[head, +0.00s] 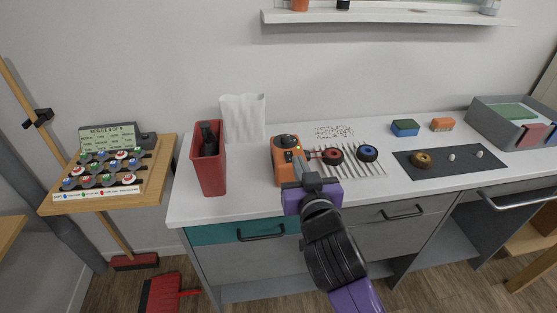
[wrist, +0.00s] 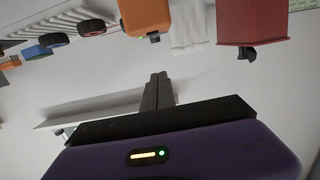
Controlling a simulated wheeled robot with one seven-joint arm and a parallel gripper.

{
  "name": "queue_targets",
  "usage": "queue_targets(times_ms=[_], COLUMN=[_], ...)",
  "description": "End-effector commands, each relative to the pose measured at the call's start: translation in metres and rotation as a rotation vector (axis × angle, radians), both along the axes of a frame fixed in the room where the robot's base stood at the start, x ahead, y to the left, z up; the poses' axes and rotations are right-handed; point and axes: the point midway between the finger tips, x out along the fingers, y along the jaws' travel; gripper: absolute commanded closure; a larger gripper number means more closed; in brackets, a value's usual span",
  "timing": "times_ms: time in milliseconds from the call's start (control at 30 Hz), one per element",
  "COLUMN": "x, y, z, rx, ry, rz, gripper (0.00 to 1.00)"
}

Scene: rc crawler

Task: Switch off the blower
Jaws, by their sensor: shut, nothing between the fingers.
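An orange box-shaped device with dark round parts on its top (head: 286,145), which looks like the blower, stands on the white counter (head: 240,205). It also shows at the top of the wrist view (wrist: 145,14), with a small dark knob at its end. I cannot tell whether it is on or off. My gripper (head: 298,164) is right in front of the device in the head view and hides part of its lower right. In the wrist view my gripper (wrist: 158,76) has its fingers together and empty, apart from the device. Its contact in the head view is unclear.
A red bin (head: 210,175) with a dark object inside stands left of the device. Two wheels, red (head: 333,156) and blue (head: 367,153), sit on a slatted rack at its right. A dark mat (head: 440,170) and grey tray (head: 490,125) lie further right.

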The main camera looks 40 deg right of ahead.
Motion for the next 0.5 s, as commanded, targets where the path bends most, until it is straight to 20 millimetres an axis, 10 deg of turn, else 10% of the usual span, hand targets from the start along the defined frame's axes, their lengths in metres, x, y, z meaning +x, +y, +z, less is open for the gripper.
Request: queue_targets(times_ms=[500], x=[0.012], y=[-0.008], z=[-0.001], rx=[0.003], ry=[-0.002], rz=[0.000], gripper=[1.00])
